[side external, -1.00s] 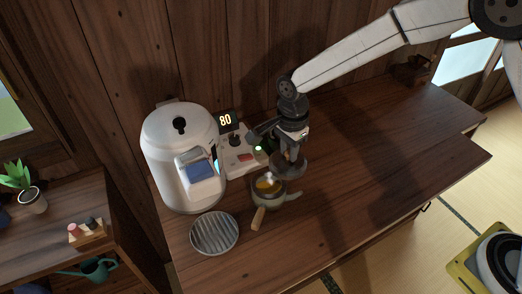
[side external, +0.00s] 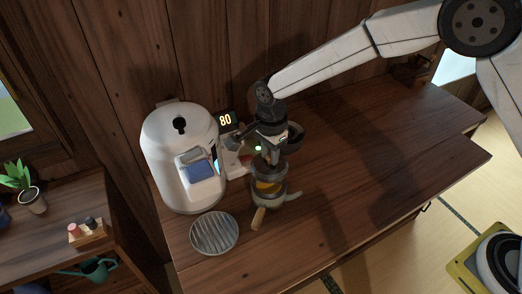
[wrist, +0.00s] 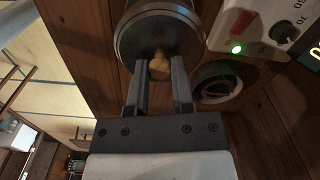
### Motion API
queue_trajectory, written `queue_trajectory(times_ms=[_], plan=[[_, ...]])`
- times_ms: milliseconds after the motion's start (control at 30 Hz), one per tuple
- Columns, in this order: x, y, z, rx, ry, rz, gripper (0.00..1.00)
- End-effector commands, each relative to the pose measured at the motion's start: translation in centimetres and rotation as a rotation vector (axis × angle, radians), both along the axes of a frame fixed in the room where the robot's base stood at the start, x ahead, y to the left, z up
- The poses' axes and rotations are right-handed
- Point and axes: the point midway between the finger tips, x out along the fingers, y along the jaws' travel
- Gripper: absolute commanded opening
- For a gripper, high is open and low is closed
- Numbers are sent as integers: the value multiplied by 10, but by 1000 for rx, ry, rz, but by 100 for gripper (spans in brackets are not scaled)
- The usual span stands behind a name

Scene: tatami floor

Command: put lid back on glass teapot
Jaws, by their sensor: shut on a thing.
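My gripper (side external: 268,157) is over the glass teapot (side external: 268,189), left of the table's middle. The teapot has amber contents and a wooden handle (side external: 258,218) pointing toward the front. In the wrist view my gripper (wrist: 158,72) is shut on the small wooden knob (wrist: 159,67) of the round, dark-rimmed lid (wrist: 125,38). The lid is at or just above the teapot's mouth; I cannot tell whether they touch. In the wrist view the lid hides the teapot below it.
A white kettle machine (side external: 180,150) stands close by on the left, with a control box (side external: 232,160) and lit display (side external: 226,119). A round ribbed tray (side external: 214,233) lies in front. A dark round bowl (side external: 296,138) stands behind the gripper. The table's right side is clear.

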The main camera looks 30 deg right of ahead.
Motion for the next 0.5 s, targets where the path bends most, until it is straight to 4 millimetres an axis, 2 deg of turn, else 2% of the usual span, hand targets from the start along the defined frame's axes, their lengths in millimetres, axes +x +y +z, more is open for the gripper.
queue_trajectory(times_ms=[500], plan=[[0,0,-36,0,1,0,0]])
